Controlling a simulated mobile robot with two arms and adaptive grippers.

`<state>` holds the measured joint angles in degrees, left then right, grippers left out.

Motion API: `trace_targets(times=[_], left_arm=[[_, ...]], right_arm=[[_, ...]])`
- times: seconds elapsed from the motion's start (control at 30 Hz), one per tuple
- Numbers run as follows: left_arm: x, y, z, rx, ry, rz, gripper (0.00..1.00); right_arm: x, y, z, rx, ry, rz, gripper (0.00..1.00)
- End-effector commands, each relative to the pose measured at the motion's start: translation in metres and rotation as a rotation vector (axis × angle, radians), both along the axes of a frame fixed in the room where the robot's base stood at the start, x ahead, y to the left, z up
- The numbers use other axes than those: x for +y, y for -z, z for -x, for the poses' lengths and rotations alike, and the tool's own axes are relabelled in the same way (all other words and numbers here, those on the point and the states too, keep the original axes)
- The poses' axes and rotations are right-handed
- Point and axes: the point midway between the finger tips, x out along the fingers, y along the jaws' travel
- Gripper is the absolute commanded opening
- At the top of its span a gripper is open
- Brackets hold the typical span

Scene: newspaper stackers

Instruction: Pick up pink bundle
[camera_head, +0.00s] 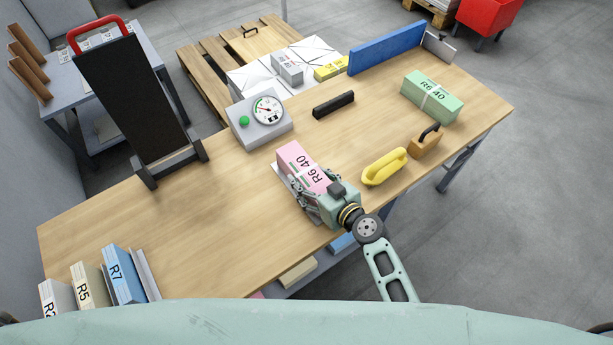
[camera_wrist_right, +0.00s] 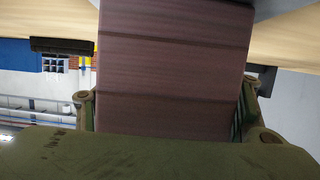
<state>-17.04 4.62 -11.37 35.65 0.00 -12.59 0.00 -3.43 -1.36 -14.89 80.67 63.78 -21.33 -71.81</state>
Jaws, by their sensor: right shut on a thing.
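The pink bundle (camera_head: 298,161), marked R6 40, lies at the middle of the wooden table (camera_head: 222,185), near its front side. My right gripper (camera_head: 309,195) comes from the front right and is shut on the near part of the bundle. In the right wrist view, the bundle (camera_wrist_right: 175,70) fills the middle between the two fingers, one on each side of it. The gripper hides part of the bundle's near end. I cannot tell whether the bundle is clear of the table. My left gripper is not in view.
A dial scale (camera_head: 262,120) stands behind the bundle. A yellow-handled tool (camera_head: 384,167), a wooden block with a handle (camera_head: 425,143) and a green bundle (camera_head: 432,96) lie to the right. A black bar (camera_head: 333,105) lies behind. A black sloped stand (camera_head: 134,95) is left.

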Motion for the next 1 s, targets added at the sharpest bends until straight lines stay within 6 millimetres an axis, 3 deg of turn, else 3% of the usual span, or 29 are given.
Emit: trace_targets(times=[0.43, 0.77, 1.0], left_arm=[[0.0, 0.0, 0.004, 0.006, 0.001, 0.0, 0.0], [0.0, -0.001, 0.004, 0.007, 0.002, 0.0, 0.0], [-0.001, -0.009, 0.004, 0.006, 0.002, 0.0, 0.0]], right_arm=[[0.0, 0.0, 0.0, -0.001, -0.002, 0.003, 0.01], [0.0, -0.006, -0.002, -0.007, 0.0, -0.001, 0.01], [0.001, -0.024, -0.002, -0.008, 0.0, -0.002, 0.01]])
